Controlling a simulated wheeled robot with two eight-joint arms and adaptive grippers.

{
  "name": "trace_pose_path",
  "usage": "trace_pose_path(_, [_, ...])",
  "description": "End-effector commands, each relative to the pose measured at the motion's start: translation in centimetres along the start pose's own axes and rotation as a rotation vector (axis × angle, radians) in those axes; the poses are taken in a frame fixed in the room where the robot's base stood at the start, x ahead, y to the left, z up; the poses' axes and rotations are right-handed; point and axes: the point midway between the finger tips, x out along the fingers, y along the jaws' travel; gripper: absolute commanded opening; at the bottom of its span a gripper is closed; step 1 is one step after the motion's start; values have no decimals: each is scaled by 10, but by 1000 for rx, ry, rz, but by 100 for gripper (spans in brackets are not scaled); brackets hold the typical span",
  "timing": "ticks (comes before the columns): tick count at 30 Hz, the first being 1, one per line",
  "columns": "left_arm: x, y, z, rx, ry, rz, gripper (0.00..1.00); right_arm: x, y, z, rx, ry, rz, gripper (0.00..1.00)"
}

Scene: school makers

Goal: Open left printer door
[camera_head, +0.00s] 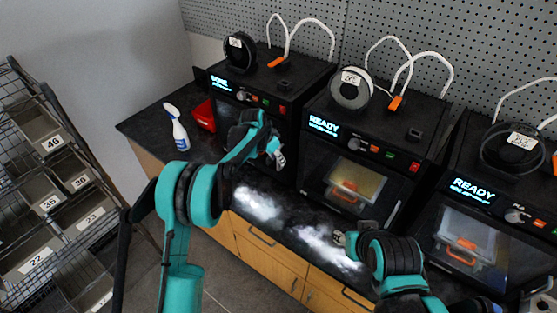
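The left printer (276,82) is a black box at the back left of the counter, with a lit screen, a knob and small buttons on its front. Its dark front door is largely hidden behind my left arm. My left gripper (277,157) is in front of the lower right part of this printer's front; I cannot tell whether it touches the door or how far its fingers are apart. My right gripper (342,239) is low over the counter in front of the middle printer, mostly hidden by its own arm.
The middle printer (388,100) and right printer (520,180) both read READY and have windowed doors. A spray bottle (177,128) and a red box (204,115) stand left of the left printer. A rack of numbered bins (45,200) is at far left. The dark counter (143,126) has wooden drawers below.

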Motion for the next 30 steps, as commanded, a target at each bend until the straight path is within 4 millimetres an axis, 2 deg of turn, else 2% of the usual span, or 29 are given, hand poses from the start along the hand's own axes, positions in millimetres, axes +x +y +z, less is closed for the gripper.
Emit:
trace_pose_path(5, [17, 0, 0, 0, 0, 0, 30, 2, 0, 1, 0, 0, 0, 40])
trace_pose_path(14, [19, 0, 0, -1, 0, 0, 30, 2, 0, 1, 0, 0, 0, 40])
trace_pose_path(17, [19, 0, 0, -1, 0, 0, 4, 2, 0, 1, 0, 0, 0, 40])
trace_pose_path(18, [19, 0, 0, -1, 0, 0, 0, 2, 0, 1, 0, 0, 0, 40])
trace_pose_path(26, [18, 0, 1, 1, 0, 1, 0, 2, 0, 1, 0, 0, 0, 40])
trace_pose_path(30, [14, -1, 10, 21, -1, 9, 0, 4, 0, 2, 0, 0, 0, 40])
